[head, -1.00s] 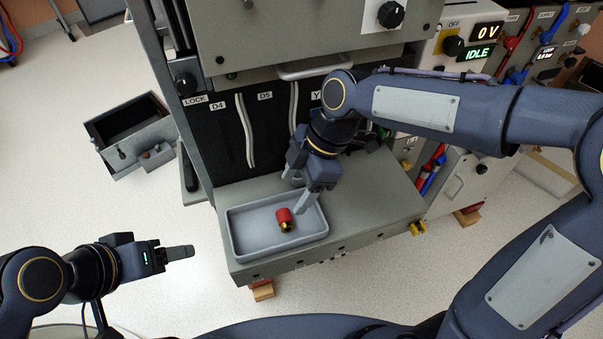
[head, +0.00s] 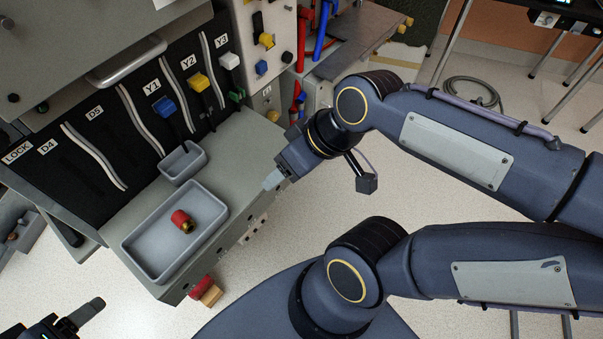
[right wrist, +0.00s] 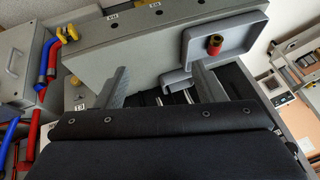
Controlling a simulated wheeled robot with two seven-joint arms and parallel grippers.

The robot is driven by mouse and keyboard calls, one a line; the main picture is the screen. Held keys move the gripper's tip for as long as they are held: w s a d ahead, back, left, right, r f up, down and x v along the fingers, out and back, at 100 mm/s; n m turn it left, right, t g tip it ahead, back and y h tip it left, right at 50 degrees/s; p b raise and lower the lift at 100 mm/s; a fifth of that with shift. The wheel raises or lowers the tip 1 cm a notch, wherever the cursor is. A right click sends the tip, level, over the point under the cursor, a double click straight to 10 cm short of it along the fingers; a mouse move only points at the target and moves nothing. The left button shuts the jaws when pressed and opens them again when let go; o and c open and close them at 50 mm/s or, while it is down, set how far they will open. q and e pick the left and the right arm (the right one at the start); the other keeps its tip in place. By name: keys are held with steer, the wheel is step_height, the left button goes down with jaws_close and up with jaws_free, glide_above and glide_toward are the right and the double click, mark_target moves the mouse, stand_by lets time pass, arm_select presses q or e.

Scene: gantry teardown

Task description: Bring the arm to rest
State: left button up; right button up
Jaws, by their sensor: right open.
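My right gripper (head: 272,180) is open, with nothing between its fingers. In the head view it is by the right front edge of the grey ledge (head: 232,150), apart from the tray. The right wrist view shows its two spread fingers (right wrist: 158,68). A red part with a brass end (head: 182,221) lies in the larger grey tray (head: 143,270); it also shows in the right wrist view (right wrist: 215,44). My left gripper (head: 92,309) is at the lower left corner, clear of the ledge; its fingers overlap, so its opening cannot be read.
A smaller grey tray (head: 184,165) sits behind the larger one. Behind it stands a black panel with blue (head: 164,105), yellow (head: 200,81) and white (head: 229,61) levers. Red and blue hoses (head: 322,30) are at the top. Pale floor (head: 440,190) is open at the right.

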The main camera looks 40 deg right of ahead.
steer(key=m, duration=0.1)
steer(key=s+f+m, duration=0.1)
steer(key=s+d+m+t, duration=0.1)
steer(key=shift+s+f+m, duration=0.15)
steer(key=shift+f+m, duration=0.1)
steer(key=shift+m, duration=0.15)
step_height(320, 180, up, 6)
steer(key=p, duration=0.5)
steer(key=shift+f+p, duration=0.15)
steer(key=shift+p, duration=0.15)
